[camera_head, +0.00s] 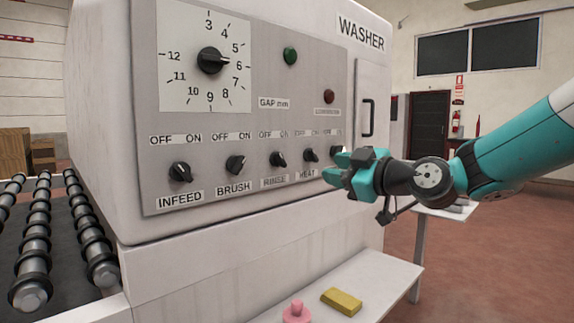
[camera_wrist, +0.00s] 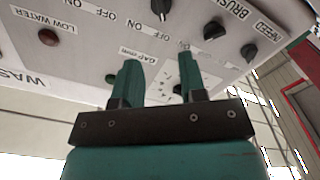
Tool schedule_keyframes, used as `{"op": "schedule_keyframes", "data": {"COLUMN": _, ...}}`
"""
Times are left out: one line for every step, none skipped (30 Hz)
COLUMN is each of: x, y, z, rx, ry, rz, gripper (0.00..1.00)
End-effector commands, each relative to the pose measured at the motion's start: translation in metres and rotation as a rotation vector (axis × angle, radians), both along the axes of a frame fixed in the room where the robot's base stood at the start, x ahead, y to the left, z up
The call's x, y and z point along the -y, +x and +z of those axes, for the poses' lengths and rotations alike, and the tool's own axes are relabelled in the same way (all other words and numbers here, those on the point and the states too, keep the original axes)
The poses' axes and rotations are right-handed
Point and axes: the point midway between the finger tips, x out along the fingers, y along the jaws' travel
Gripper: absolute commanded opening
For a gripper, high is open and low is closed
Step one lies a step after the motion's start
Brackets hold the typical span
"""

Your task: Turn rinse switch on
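The rinse switch (camera_head: 277,158) is a black knob on the washer's grey panel, above the RINSE label and under OFF on the left and ON on the right. Its pointer seems tilted up and left, but it is small. My gripper (camera_head: 338,167) is to its right in the head view, in front of the panel near the heat knob (camera_head: 310,155), and partly hides the last knob. In the wrist view my gripper (camera_wrist: 160,68) has its fingers apart with nothing between them. A black knob at the top edge there (camera_wrist: 160,8) is probably rinse; its label is out of frame.
The brush knob (camera_head: 235,164) and infeed knob (camera_head: 180,172) are left of rinse. A large dial (camera_head: 210,61), green lamp (camera_head: 290,56) and red lamp (camera_head: 328,96) sit above. A shelf (camera_head: 385,280) below holds a yellow block (camera_head: 341,301) and a pink object (camera_head: 296,312).

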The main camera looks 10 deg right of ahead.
Motion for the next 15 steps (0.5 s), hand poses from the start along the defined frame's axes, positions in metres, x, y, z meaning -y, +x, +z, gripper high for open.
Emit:
{"op": "schedule_keyframes", "data": {"x": -0.008, "y": 0.009, "z": 0.003, "rx": -0.003, "ry": -0.001, "rz": 0.005, "gripper": 0.38}}
{"op": "schedule_keyframes", "data": {"x": -0.011, "y": 0.015, "z": 0.003, "rx": -0.002, "ry": 0.000, "rz": 0.005, "gripper": 0.38}}
{"op": "schedule_keyframes", "data": {"x": -0.017, "y": 0.022, "z": 0.003, "rx": -0.002, "ry": 0.000, "rz": 0.006, "gripper": 0.38}}
{"op": "schedule_keyframes", "data": {"x": -0.021, "y": 0.028, "z": 0.003, "rx": -0.003, "ry": 0.001, "rz": 0.006, "gripper": 0.38}}
{"op": "schedule_keyframes", "data": {"x": -0.025, "y": 0.034, "z": 0.003, "rx": -0.003, "ry": -0.001, "rz": 0.006, "gripper": 0.38}}
{"op": "schedule_keyframes", "data": {"x": -0.030, "y": 0.041, "z": 0.003, "rx": -0.003, "ry": -0.001, "rz": 0.005, "gripper": 0.38}}
{"op": "schedule_keyframes", "data": {"x": -0.035, "y": 0.047, "z": 0.003, "rx": -0.004, "ry": 0.000, "rz": 0.006, "gripper": 0.38}}
{"op": "schedule_keyframes", "data": {"x": -0.038, "y": 0.053, "z": 0.003, "rx": -0.003, "ry": -0.001, "rz": 0.005, "gripper": 0.38}}
{"op": "schedule_keyframes", "data": {"x": -0.043, "y": 0.061, "z": 0.003, "rx": -0.003, "ry": -0.001, "rz": 0.005, "gripper": 0.38}}
{"op": "schedule_keyframes", "data": {"x": -0.047, "y": 0.066, "z": 0.003, "rx": -0.002, "ry": 0.000, "rz": 0.005, "gripper": 0.38}}
{"op": "schedule_keyframes", "data": {"x": -0.051, "y": 0.072, "z": 0.002, "rx": -0.002, "ry": 0.000, "rz": 0.005, "gripper": 0.38}}
{"op": "schedule_keyframes", "data": {"x": -0.056, "y": 0.079, "z": 0.002, "rx": -0.003, "ry": -0.001, "rz": 0.004, "gripper": 0.38}}
{"op": "schedule_keyframes", "data": {"x": -0.059, "y": 0.084, "z": 0.002, "rx": -0.003, "ry": 0.000, "rz": 0.004, "gripper": 0.38}}
{"op": "schedule_keyframes", "data": {"x": -0.062, "y": 0.089, "z": 0.002, "rx": -0.002, "ry": 0.000, "rz": 0.005, "gripper": 0.38}}
{"op": "schedule_keyframes", "data": {"x": -0.066, "y": 0.095, "z": 0.002, "rx": -0.003, "ry": -0.001, "rz": 0.004, "gripper": 0.38}}
